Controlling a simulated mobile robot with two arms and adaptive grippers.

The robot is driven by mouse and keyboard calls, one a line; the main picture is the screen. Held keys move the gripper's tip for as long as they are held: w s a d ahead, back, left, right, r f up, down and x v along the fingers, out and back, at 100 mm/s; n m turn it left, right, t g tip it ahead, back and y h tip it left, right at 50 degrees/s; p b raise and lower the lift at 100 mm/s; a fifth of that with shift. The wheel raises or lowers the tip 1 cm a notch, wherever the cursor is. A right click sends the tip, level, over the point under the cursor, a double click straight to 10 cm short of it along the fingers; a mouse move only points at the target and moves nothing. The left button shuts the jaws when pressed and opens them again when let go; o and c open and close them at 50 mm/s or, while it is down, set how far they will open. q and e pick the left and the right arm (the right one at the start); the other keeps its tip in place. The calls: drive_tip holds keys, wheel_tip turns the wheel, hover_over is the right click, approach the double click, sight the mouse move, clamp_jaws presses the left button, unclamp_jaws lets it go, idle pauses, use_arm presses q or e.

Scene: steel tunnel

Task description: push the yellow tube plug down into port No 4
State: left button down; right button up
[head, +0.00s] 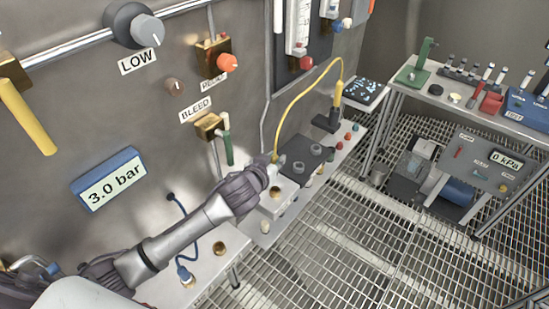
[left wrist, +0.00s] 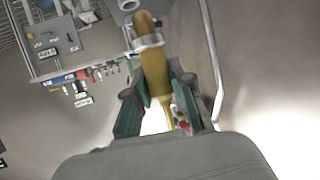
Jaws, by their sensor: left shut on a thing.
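My left gripper (head: 276,163) is over the narrow ledge along the steel wall. It is shut on the yellow tube plug, which shows between the green-padded fingers (left wrist: 158,100) in the left wrist view. The plug (left wrist: 154,68) is a yellow cylinder with a grey ring near its far end. In the head view my fingers mostly hide it. A thin yellow tube (head: 296,97) arcs from the gripper to a yellow fitting (head: 338,94) in a dark holder. A pale block with a brass-rimmed hole (head: 275,191) is just below the gripper. I cannot read which port is No 4. My right gripper is not in view.
A dark block with grey knobs (head: 305,157) stands just right of the gripper. A blue tube (head: 182,235) runs to the ledge at the left. Wall valves and a pressure display (head: 108,180) are nearby. A tool bench (head: 455,105) stands right; the grating floor (head: 370,250) is open.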

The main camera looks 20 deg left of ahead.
use_arm(q)
drive_tip(key=shift+f+b, duration=0.6)
wheel_tip(320, 180, down, 4)
drive_tip(key=b, duration=0.2)
drive_tip(key=shift+b, duration=0.4)
drive_tip(key=shift+f, duration=0.25)
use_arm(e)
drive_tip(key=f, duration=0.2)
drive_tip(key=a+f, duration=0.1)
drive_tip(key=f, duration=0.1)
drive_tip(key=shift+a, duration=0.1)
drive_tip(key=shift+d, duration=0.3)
use_arm(q)
drive_tip(key=shift+p, duration=0.5)
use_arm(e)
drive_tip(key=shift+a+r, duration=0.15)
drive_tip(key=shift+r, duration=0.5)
use_arm(q)
drive_tip(key=shift+f+b, duration=1.1)
drive_tip(key=shift+f, duration=0.6)
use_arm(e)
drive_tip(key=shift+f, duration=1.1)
use_arm(q)
drive_tip(key=c, duration=0.9)
unclamp_jaws()
drive_tip(key=shift+c, duration=0.2)
